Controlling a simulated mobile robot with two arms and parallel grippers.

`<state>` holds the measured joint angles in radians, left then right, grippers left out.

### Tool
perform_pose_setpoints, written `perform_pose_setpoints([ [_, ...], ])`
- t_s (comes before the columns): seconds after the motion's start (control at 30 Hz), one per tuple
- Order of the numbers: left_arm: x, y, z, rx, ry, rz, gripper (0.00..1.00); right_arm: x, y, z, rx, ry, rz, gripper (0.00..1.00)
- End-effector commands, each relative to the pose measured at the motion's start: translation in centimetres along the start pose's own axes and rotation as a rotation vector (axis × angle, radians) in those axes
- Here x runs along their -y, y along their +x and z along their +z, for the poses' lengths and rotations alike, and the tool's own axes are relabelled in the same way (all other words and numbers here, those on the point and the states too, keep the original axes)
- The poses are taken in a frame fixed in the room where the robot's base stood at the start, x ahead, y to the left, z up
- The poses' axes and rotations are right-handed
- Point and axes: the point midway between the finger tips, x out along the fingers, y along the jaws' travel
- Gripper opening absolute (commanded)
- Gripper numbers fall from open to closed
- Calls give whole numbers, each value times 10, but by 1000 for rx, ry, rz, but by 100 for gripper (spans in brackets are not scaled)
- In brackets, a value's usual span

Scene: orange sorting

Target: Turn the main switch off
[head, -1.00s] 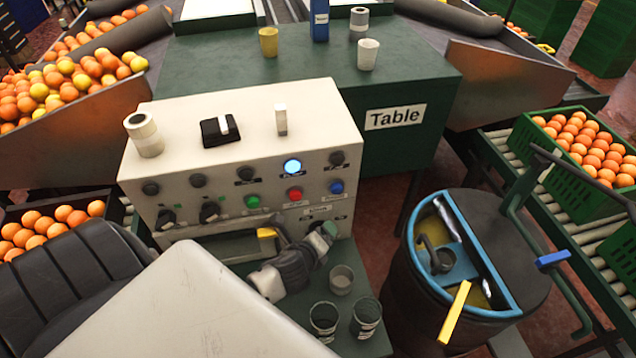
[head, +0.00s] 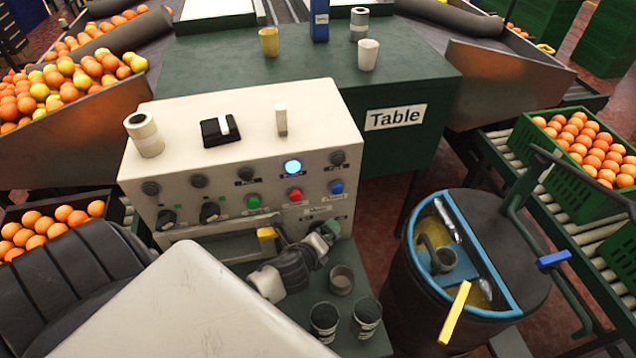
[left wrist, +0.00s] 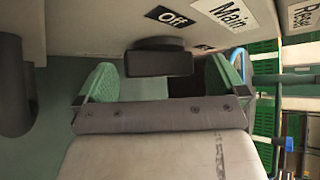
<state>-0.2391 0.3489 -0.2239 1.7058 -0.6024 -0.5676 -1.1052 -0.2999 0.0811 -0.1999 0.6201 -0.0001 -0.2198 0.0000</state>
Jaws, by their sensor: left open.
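The main switch (left wrist: 160,62) is a dark knob with a flat block-shaped handle on the pale panel. In the left wrist view it sits beside the "Off" label (left wrist: 173,18) and the "Main" label (left wrist: 232,15). My left gripper (left wrist: 168,85) is open, with one green-padded finger on each side of the knob and gaps between pads and knob. In the head view my left gripper (head: 306,235) is at the lower front of the control box (head: 240,170), and the switch is hidden there. My right gripper is not in view.
Other knobs and lit buttons, including a blue-white lamp (head: 292,167), cover the box's front. Several cups, one dark (head: 324,318), stand on the green shelf below the gripper. A bin with a blue rim (head: 410,245) stands to the right.

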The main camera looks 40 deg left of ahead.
Motion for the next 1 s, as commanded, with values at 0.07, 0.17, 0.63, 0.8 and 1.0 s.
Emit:
perform_pose_setpoints([
  [0.07,0,0,0,0,0,-1,100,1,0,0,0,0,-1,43],
  [0.17,0,-7,0,-1,0,-1,100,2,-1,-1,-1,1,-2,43],
  [0.63,-1,-91,0,-2,0,2,100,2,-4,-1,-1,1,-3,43],
  [0.8,0,-106,0,0,1,0,100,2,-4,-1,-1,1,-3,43],
  [1.0,0,-108,0,0,1,0,100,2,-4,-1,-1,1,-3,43],
])
